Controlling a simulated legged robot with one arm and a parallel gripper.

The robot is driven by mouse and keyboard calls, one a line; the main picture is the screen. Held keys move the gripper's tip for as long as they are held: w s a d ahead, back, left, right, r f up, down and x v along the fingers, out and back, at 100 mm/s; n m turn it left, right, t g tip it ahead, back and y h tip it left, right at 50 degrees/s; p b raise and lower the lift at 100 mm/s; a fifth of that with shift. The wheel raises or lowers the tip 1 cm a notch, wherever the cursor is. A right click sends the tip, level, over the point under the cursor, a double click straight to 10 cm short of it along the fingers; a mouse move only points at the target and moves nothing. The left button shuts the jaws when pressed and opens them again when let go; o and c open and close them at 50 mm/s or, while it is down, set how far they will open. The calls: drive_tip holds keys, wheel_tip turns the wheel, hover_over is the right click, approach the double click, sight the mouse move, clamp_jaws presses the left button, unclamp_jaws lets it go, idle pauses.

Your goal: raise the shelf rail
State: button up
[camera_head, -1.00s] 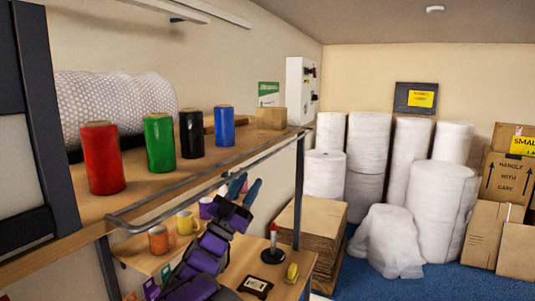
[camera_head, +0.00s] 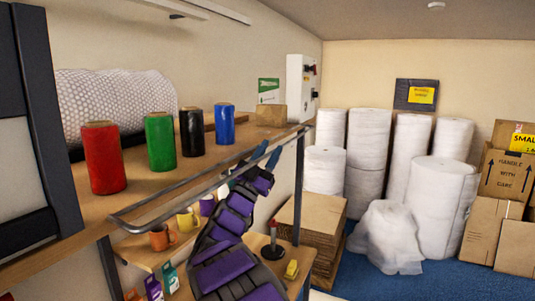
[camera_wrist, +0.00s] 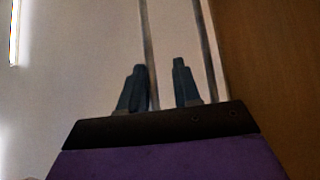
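The shelf rail (camera_head: 165,213) is a grey metal bar with a bent near end, running along the front edge of the wooden shelf (camera_head: 85,205). In the wrist view two thin grey bars, seemingly the rail (camera_wrist: 149,45), run up past the fingers. My gripper (camera_head: 268,153) is at the far part of the rail, just below the shelf edge. Its two blue-grey fingers (camera_wrist: 158,82) stand apart, with no object clearly gripped. One bar passes close by the inner side of the left finger; I cannot tell whether it touches.
Red (camera_head: 103,158), green (camera_head: 160,142), black (camera_head: 192,132) and blue (camera_head: 225,124) rolls stand on the shelf. Below, a bench carries an orange mug (camera_head: 162,238) and a yellow item (camera_head: 291,269). Stacked cardboard (camera_head: 308,222) stands beyond.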

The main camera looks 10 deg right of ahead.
drive_tip(key=shift+d, duration=0.6)
drive_tip(key=shift+c, duration=1.4)
drive_tip(key=shift+w, duration=0.1)
clamp_jaws()
drive_tip(key=shift+a+f, duration=0.1)
